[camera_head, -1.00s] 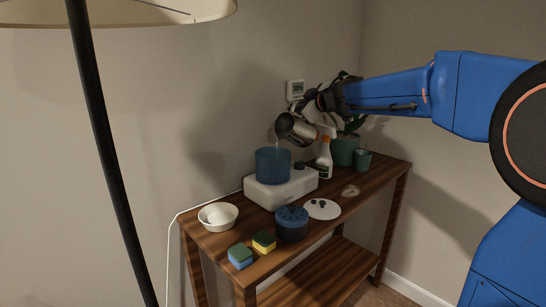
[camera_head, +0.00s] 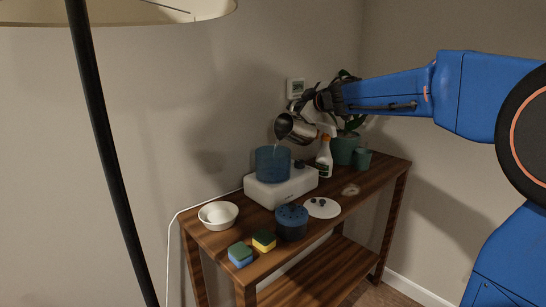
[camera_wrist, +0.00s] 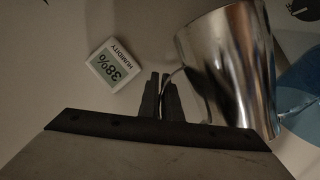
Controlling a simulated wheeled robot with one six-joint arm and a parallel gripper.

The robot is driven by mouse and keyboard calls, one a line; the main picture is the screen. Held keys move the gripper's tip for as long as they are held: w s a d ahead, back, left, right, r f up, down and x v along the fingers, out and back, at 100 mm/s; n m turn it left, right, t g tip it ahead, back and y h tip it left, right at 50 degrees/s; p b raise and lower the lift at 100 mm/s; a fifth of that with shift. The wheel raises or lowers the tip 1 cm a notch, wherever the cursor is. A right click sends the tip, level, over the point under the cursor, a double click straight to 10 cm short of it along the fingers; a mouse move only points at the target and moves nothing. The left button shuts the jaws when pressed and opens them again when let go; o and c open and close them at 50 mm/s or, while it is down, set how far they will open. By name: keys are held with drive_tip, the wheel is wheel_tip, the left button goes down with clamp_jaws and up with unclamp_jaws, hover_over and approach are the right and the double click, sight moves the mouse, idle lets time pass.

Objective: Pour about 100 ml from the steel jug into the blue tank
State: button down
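The steel jug (camera_head: 300,130) is tilted to the left above the blue tank, with its dark mouth turned toward the tank. A thin pale stream seems to run from its lip down to the tank. The blue tank (camera_head: 272,163) is translucent and sits on a white base unit (camera_head: 272,192). My gripper (camera_head: 312,103) is shut on the jug's handle. In the wrist view the gripper's dark fingers (camera_wrist: 160,95) are at the jug's handle, and the jug (camera_wrist: 230,65) shows beside them. Part of the tank (camera_wrist: 300,90) shows at the right edge. The liquid level is unclear.
A spray bottle (camera_head: 325,158) and green pots (camera_head: 345,150) stand right of the tank on the wooden table (camera_head: 225,245). A white bowl (camera_head: 218,222), two sponges (camera_head: 264,240), a dark blue container (camera_head: 291,222) and a white lid (camera_head: 322,209) lie nearer. A humidity display (camera_wrist: 108,65) hangs on the wall.

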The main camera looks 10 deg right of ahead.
drive_tip(key=shift+s+a+r+n+p, duration=0.1)
drive_tip(key=shift+s+a+n+p, duration=0.15)
drive_tip(key=shift+n+p, duration=0.1)
idle(0.8)
drive_tip(key=shift+w+d+m, duration=0.45)
drive_tip(key=shift+m, duration=0.1)
drive_tip(key=shift+w+d+f+m+g+y, duration=0.15)
drive_tip(key=shift+d+f+m, duration=0.1)
drive_tip(key=shift+f, duration=0.15)
drive_tip(key=shift+w+d+f+m+g+y, duration=0.1)
drive_tip(key=shift+w+f+m+g, duration=0.1)
drive_tip(key=shift+f, duration=0.2)
drive_tip(key=shift+w+d+f+m+g+y, duration=0.15)
drive_tip(key=shift+d+f+m, duration=0.1)
drive_tip(key=shift+f, duration=0.15)
drive_tip(key=shift+a+r+m, duration=0.1)
drive_tip(key=shift+m, duration=0.2)
drive_tip(key=shift+w+d+f+m+g+y, duration=0.3)
drive_tip(key=shift+f+m+g+y, duration=0.1)
drive_tip(key=shift+f+m+g, duration=0.15)
